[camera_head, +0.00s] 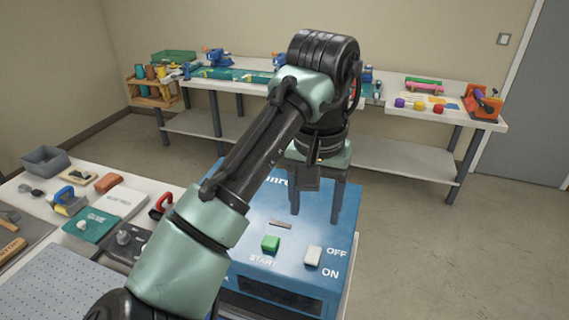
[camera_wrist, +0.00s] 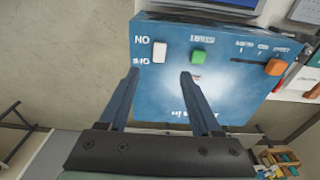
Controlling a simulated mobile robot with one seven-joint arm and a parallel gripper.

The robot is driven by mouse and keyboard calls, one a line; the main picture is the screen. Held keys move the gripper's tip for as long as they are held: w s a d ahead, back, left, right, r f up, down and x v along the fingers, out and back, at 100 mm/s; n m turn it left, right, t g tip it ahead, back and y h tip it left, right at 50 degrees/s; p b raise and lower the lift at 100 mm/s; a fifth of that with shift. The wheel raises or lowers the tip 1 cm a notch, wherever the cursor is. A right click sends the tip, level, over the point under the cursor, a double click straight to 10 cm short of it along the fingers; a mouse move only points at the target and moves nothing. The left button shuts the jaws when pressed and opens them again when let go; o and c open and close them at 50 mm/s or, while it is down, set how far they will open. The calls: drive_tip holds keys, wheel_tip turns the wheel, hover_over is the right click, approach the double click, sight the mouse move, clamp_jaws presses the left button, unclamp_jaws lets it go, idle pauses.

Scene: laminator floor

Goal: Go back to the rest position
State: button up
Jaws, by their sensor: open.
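My gripper (camera_wrist: 157,76) is open and empty, pointing down over the blue laminator (camera_wrist: 240,82). In the head view my gripper (camera_head: 314,205) hangs at the end of my arm above the back of the laminator (camera_head: 240,250). The laminator's top carries a green START button (camera_head: 271,243) and a white ON/OFF switch (camera_head: 313,256). In the wrist view the white switch (camera_wrist: 159,52), the green button (camera_wrist: 198,56) and an orange slider knob (camera_wrist: 274,67) lie beyond the fingertips. I cannot tell the exact gap between fingers and laminator.
A long bench (camera_head: 215,85) along the back wall holds coloured items and an orange machine (camera_head: 482,101). The floor (camera_head: 440,240) at right is clear.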

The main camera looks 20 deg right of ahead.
drive_tip(key=w+d+r+m+t+h, duration=0.1)
drive_tip(key=w+d+r+t+h, duration=0.3)
drive_tip(key=d+r+t+h, duration=0.5)
wheel_tip(320, 180, up, 9)
drive_tip(key=t, duration=0.2)
drive_tip(key=s+a+r+n+t, duration=0.2)
drive_tip(key=s+a+r+t, duration=0.1)
drive_tip(key=a+r+t, duration=0.45)
drive_tip(key=s+a+r+n+t+y, duration=0.3)
drive_tip(key=s+a+r+t+y, duration=0.1)
drive_tip(key=a, duration=0.4)
drive_tip(key=s+a+r+n+t+y, duration=0.2)
drive_tip(key=s+a+r+t+y, duration=0.1)
drive_tip(key=s+a+r+y, duration=0.2)
drive_tip(key=s+a, duration=0.2)
drive_tip(key=a, duration=0.1)
drive_tip(key=shift+s+a+r+n+t+y, duration=0.2)
drive_tip(key=shift+s+r+n+t+y, duration=0.1)
drive_tip(key=shift+r+n+t, duration=0.1)
